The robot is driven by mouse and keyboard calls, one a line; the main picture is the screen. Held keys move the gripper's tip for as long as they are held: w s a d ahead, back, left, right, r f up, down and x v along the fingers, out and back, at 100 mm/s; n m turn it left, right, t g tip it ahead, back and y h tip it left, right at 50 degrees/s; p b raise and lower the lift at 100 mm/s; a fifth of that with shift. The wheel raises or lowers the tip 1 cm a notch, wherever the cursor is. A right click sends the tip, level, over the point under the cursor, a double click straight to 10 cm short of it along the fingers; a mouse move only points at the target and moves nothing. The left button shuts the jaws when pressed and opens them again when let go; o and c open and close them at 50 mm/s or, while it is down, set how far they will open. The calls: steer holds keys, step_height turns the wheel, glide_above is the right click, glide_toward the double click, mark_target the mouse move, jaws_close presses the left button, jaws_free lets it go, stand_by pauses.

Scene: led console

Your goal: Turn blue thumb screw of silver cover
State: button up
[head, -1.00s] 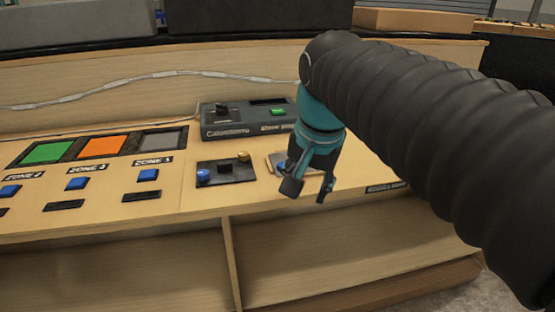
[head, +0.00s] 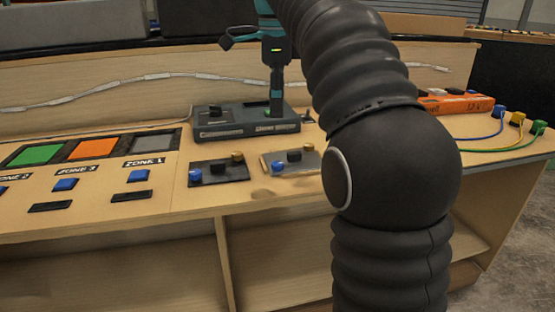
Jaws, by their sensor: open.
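The silver cover (head: 306,165) is a small tan-tinted metallic plate on the console's desk, right of the dark cover. Its blue thumb screw (head: 277,167) is at its left end, with a black knob (head: 294,156) in the middle and a brassy screw (head: 308,147) at the right. My gripper (head: 276,108) points down over the right part of the dark box behind the plates, apart from the silver cover. It is open and seems to hold nothing. Its fingers are small and overlap the box's green switch, so contact there is unclear.
A dark cover (head: 219,172) with a blue and a brassy screw lies just left. Coloured zone panels and blue buttons (head: 138,175) fill the left. An orange box (head: 455,103) with cables stands at the right. My arm hides the desk right of the silver cover.

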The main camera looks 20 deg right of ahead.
mark_target(277, 164)
step_height(277, 164, down, 13)
steer(key=b, duration=0.4)
steer(key=shift+r, duration=0.15)
steer(key=shift+c, duration=0.2)
jaws_close()
